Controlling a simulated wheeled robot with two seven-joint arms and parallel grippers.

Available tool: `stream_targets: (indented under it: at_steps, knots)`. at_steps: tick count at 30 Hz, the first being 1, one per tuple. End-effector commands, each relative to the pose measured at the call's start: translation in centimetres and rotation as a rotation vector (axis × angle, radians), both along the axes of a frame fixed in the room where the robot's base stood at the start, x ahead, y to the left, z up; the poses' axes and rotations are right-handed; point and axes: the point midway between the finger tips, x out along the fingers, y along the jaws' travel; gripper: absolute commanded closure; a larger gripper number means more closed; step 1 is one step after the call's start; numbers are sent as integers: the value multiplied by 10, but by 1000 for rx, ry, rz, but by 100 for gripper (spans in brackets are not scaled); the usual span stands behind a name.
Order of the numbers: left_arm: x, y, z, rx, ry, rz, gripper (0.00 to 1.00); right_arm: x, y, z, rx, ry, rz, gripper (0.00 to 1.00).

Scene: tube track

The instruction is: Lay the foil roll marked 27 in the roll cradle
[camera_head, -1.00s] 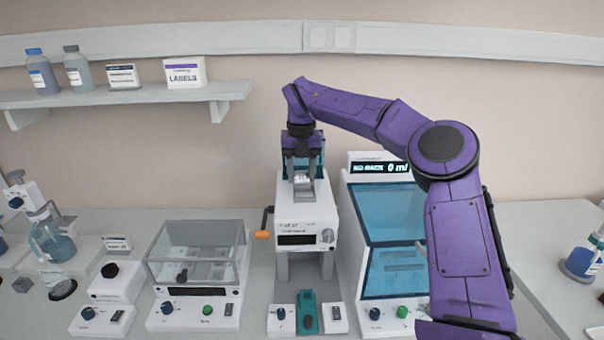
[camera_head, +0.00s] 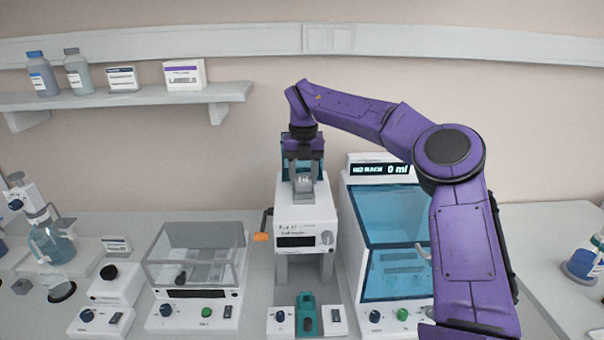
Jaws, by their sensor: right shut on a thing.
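My right gripper (camera_head: 303,174) points down over the top of the white sealer-like machine (camera_head: 306,215) in the middle of the bench. It is shut on a small silvery-grey piece, which looks like the foil roll (camera_head: 303,186). The roll is at the machine's top, in front of a teal upright part (camera_head: 318,166). The gripper hides part of it, and I cannot read a 27 on it. I cannot make out the roll cradle under it, or whether the roll touches it. My left gripper is not in view.
A crank with an orange handle (camera_head: 261,237) sticks out left of the machine. A clear-lidded box (camera_head: 195,258) stands to the left. A blue-windowed cabinet (camera_head: 385,225) stands close on the right, under my right arm. A shelf (camera_head: 150,95) is at upper left.

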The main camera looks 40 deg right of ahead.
Motion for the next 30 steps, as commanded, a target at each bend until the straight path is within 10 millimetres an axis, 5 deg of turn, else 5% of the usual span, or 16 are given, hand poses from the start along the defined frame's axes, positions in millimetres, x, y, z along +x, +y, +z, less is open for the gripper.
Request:
stream_targets:
  at_steps: [25,26,28,30]
  knots:
    - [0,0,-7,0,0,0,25,0,-1,-10,-1,-1,1,100]
    - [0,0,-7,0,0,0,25,0,-1,-10,-1,-1,1,44]
    - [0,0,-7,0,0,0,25,0,-1,-10,-1,-1,1,24]
    - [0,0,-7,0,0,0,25,0,-1,-10,-1,-1,0,24]
